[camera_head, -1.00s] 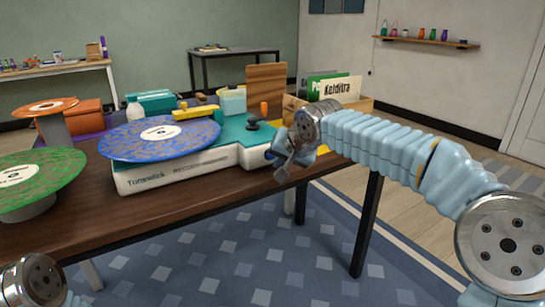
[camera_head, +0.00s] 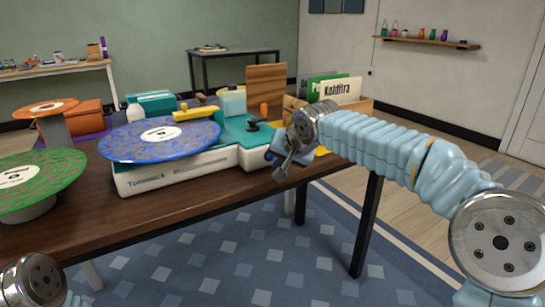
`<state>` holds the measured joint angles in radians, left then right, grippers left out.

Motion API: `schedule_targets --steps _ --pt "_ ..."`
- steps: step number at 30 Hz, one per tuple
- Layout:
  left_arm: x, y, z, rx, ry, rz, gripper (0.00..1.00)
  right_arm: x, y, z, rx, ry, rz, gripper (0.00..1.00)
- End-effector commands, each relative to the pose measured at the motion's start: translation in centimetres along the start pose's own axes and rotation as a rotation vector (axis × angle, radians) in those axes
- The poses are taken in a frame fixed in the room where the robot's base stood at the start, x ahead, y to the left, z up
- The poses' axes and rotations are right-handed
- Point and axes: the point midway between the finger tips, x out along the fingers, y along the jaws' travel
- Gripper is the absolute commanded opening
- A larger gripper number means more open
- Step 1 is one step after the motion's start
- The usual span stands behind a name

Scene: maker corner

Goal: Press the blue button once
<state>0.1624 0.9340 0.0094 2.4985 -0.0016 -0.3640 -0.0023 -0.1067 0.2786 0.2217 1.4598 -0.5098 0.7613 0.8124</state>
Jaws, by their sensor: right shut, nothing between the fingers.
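A turntable (camera_head: 165,178) with a white body and teal top stands on the dark wooden table, a blue record (camera_head: 160,140) on its platter. My right gripper (camera_head: 279,174) is at the turntable's right front corner, fingers pointing down and shut with nothing between them. A small blue patch (camera_head: 269,154) shows just left of it at that corner; I cannot tell if it is the blue button or whether the fingers touch it. The gripper and wrist hide part of that corner. Of my left arm only a joint shows at the bottom left; its gripper is out of view.
A green record (camera_head: 50,178) and an orange record (camera_head: 47,107) rest on stands at the left. A wooden crate (camera_head: 363,105) with record sleeves stands behind my right wrist. Orange and teal boxes sit at the back. Open floor lies in front of the table.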

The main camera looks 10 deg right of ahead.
Motion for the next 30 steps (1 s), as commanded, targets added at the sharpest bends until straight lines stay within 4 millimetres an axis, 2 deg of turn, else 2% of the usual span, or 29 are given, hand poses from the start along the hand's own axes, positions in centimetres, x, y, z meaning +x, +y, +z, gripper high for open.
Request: schedule_targets --steps 30 --pt "-0.6 0.22 -0.01 0.0 0.0 0.0 0.43 0.61 -0.47 -0.53 0.001 0.0 0.0 0.0"
